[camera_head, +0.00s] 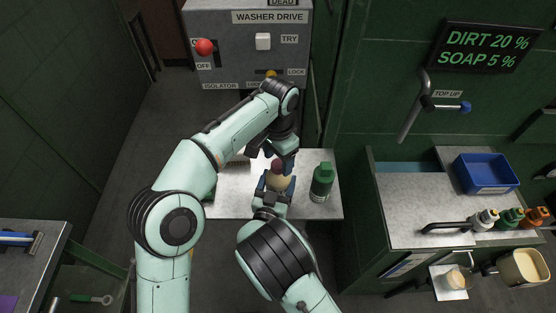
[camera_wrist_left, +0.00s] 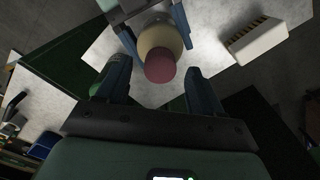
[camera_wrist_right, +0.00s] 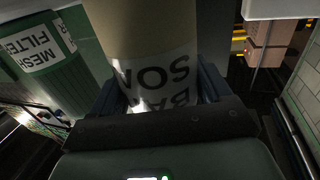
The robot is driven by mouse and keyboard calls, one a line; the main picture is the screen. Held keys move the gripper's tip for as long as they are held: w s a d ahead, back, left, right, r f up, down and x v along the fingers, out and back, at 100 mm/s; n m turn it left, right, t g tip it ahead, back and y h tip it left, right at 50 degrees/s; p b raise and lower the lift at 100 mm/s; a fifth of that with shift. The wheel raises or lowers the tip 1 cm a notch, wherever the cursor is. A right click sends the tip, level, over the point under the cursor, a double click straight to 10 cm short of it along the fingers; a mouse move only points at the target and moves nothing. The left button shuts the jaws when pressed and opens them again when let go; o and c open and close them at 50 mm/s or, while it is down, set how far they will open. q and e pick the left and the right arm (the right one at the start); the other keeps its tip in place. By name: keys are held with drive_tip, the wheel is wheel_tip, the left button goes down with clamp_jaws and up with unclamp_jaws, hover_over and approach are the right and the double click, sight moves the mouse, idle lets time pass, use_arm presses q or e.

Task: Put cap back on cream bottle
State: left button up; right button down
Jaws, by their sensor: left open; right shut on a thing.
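The cream bottle (camera_head: 279,183) stands upright over the small grey table, with a maroon cap (camera_head: 277,165) at its top. My right gripper (camera_head: 277,188) is shut around the bottle's body. In the right wrist view the bottle (camera_wrist_right: 150,40) fills the space between the fingers, its lettered label upside down. My left gripper (camera_wrist_left: 157,72) is open above the bottle, pointing down. In the left wrist view the maroon cap (camera_wrist_left: 160,67) lies between and just beyond its fingertips, against the cream top (camera_wrist_left: 160,38). I cannot tell how firmly the cap sits.
A green bottle (camera_head: 321,182) stands to the right on the grey table (camera_head: 325,210). A pale block with a striped edge (camera_wrist_left: 257,40) lies on the other side. The right counter holds a blue bin (camera_head: 486,173) and several capped bottles. The washer drive box (camera_head: 247,45) stands behind.

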use_arm(q)
drive_tip(key=shift+r, duration=1.6)
drive_tip(key=shift+c, duration=0.3)
drive_tip(key=r+n, duration=0.1)
drive_tip(key=n, duration=0.1)
drive_tip(key=shift+d+r+n, duration=0.1)
drive_tip(key=shift+r+n, duration=1.15)
drive_tip(key=shift+n, duration=0.55)
drive_tip(key=shift+f, duration=4.05)
